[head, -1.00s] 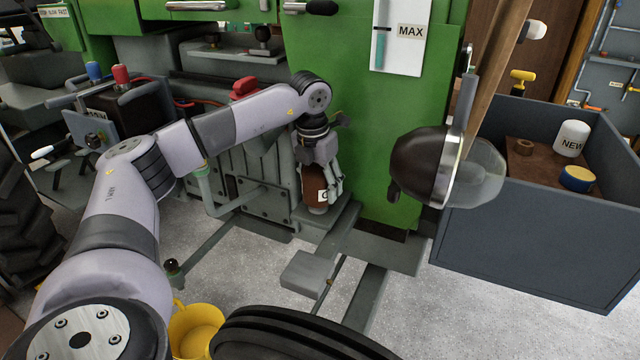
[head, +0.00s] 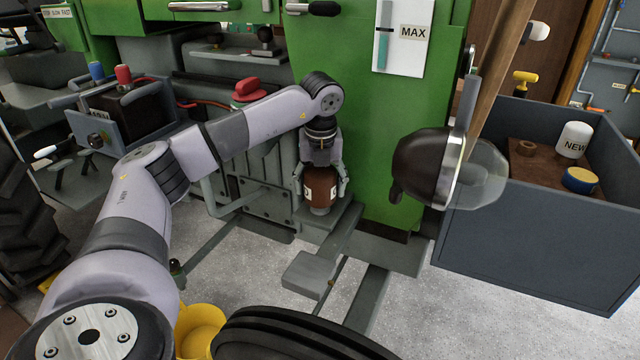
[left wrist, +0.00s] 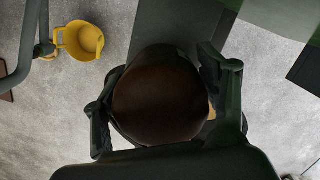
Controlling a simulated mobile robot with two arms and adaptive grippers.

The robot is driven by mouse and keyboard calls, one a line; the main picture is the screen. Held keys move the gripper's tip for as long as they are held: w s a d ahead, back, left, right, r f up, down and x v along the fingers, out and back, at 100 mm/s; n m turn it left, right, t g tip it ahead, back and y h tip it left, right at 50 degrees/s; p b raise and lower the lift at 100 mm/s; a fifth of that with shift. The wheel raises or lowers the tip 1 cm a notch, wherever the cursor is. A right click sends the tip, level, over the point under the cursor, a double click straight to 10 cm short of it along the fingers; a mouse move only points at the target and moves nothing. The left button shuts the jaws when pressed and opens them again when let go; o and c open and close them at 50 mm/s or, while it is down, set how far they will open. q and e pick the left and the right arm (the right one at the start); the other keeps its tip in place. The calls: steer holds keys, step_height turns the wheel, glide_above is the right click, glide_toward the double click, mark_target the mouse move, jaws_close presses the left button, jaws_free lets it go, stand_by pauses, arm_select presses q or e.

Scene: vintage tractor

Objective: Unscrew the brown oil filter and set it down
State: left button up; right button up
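The brown oil filter (head: 320,194) stands upright at the foot of the tractor's green side, its pale lower end by a grey ledge. A pale label shows on its left side. My left gripper (head: 321,188) comes down over it from above, with one finger on each side, shut on it. In the left wrist view the filter's dark brown round end (left wrist: 160,103) fills the space between the fingers of the left gripper (left wrist: 162,98). The filter's far side is hidden. My right gripper is not in view.
A grey bin (head: 530,235) at the right holds a white filter marked NEW (head: 574,140) and a blue and yellow can (head: 579,180). A headlamp (head: 430,165) juts out before it. A yellow jug (head: 200,330) stands on the concrete floor. A grey step (head: 311,272) lies below the filter.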

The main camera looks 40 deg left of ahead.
arm_select(q)
steer(key=m, duration=0.3)
steer(key=m+h, duration=0.1)
steer(key=m, duration=0.2)
steer(key=shift+d+t, duration=0.1)
steer(key=shift+t, duration=0.2)
steer(key=m, duration=0.6)
steer(key=shift+w+d+h, duration=0.1)
steer(key=shift+d+h, duration=0.05)
steer(key=shift+h, duration=0.25)
steer(key=shift+c, duration=0.3)
steer(key=c, duration=0.5)
steer(key=n, duration=0.5)
steer(key=shift+n+y, duration=0.3)
steer(key=shift+y, duration=0.1)
steer(key=shift+c, duration=0.4)
steer(key=n, duration=0.4)
steer(key=n+y, duration=0.1)
steer(key=n, duration=0.1)
steer(key=shift+a+r, duration=0.1)
steer(key=shift+a, duration=0.15)
